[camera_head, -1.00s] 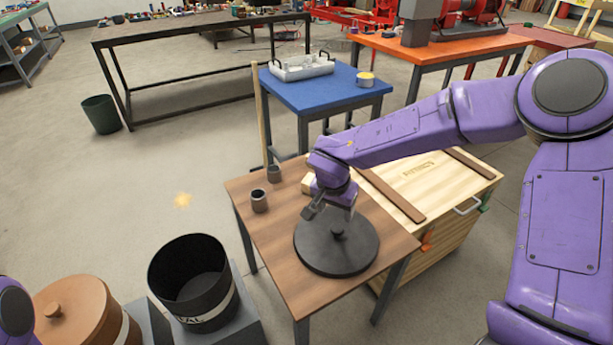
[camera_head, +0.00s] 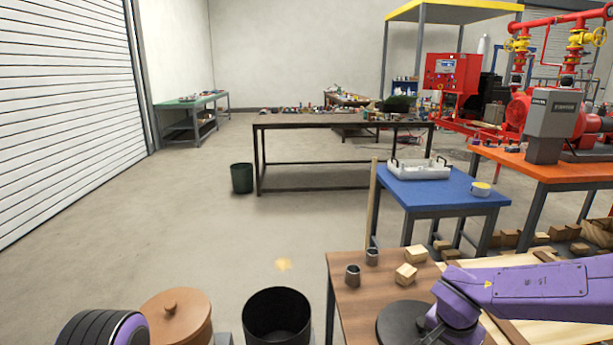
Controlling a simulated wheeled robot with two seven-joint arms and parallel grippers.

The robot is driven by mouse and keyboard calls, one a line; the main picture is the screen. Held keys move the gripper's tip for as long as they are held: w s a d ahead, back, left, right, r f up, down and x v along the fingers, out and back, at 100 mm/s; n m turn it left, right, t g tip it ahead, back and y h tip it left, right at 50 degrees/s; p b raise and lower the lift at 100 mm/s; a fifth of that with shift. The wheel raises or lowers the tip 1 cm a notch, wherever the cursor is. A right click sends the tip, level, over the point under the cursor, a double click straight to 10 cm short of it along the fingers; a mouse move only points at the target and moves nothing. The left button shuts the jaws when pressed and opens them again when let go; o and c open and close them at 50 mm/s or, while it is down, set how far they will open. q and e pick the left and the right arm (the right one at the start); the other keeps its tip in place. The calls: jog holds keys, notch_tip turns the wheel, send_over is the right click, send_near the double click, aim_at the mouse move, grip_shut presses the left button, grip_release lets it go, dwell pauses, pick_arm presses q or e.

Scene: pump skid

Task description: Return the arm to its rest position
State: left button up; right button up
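My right arm comes in from the right edge, and its purple wrist (camera_head: 455,303) is low over the right part of a round black lid (camera_head: 397,322) on the brown wooden table (camera_head: 345,312). The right gripper's fingers are hidden or too small to make out, so I cannot tell whether they are open or touch the lid. The lid's knob is not clearly visible. A part of my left arm (camera_head: 100,328) shows at the bottom left edge. My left gripper is out of view.
Two metal cups (camera_head: 352,275) and two wooden blocks (camera_head: 406,274) stand on the brown table. An open black bin (camera_head: 277,318) and a brown lidded pot (camera_head: 177,315) are left of it. A blue table (camera_head: 440,190) with a white tray (camera_head: 421,169) stands behind. Floor at left is clear.

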jog(key=s+d+f+m+t+h+p, duration=0.2)
jog(key=s+d+f+m+t+h, duration=0.25)
jog(key=f, duration=0.25)
pick_arm(q)
jog(key=r+p, duration=0.2)
jog(key=r, duration=0.1)
jog(key=r+p, duration=0.1)
jog(key=r, duration=0.1)
jog(key=shift+s+r, duration=0.15)
jog(key=shift+s, duration=0.2)
pick_arm(e)
jog(key=s+a+f+n+g+y, duration=0.1)
jog(key=s+f+n, duration=0.3)
jog(key=s, duration=0.8)
jog(key=s+a+f+n+g+y, duration=0.2)
jog(key=s+f+n, duration=0.2)
jog(key=s+f, duration=0.5)
jog(key=s, duration=0.3)
jog(key=shift+a+f, duration=0.15)
jog(key=shift+f, duration=0.05)
